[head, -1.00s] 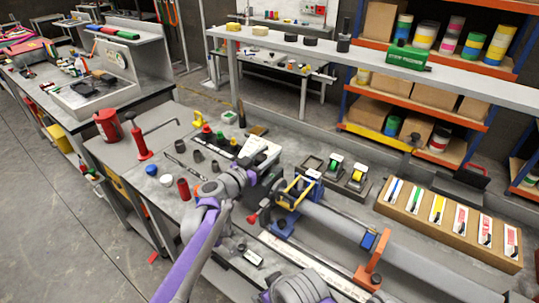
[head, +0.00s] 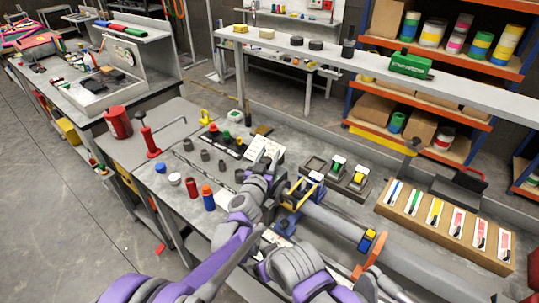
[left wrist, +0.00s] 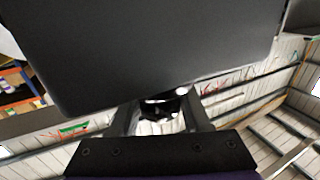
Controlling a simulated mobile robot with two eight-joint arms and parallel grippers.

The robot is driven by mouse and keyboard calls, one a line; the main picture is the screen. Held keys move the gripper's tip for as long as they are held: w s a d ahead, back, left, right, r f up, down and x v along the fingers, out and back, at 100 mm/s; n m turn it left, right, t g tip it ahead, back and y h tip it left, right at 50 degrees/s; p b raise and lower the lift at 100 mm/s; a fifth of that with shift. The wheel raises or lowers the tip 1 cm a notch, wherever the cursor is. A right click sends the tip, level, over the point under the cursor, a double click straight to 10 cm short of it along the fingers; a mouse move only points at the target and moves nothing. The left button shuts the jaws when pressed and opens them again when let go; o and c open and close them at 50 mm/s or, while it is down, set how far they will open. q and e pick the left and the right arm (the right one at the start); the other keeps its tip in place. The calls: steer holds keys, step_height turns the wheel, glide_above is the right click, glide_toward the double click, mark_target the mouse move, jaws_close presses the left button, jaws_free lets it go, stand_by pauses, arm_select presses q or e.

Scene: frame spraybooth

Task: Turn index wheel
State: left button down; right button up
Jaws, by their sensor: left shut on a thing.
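The frame tube (head: 340,225) lies in its fixture on the bench, with a yellow clamp (head: 298,195) near its left end. My left gripper (head: 281,188) is at that left end, where the index wheel seems to be. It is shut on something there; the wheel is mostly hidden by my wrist. In the left wrist view the fingers (left wrist: 160,118) close around a small dark, shiny part (left wrist: 163,106), and a large dark surface fills the top.
Red (head: 192,188) and blue (head: 208,198) bottles stand left of my left arm. A wooden rack of cards (head: 445,220) is at the right. Two tape dispensers (head: 347,172) sit behind the tube. A long grey shelf (head: 400,70) runs above the bench's rear.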

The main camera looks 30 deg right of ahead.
arm_select(q)
steer(key=shift+r, duration=0.1)
steer(key=shift+c, duration=1.8)
jaws_free()
steer(key=shift+w, duration=0.1)
step_height(320, 180, up, 10)
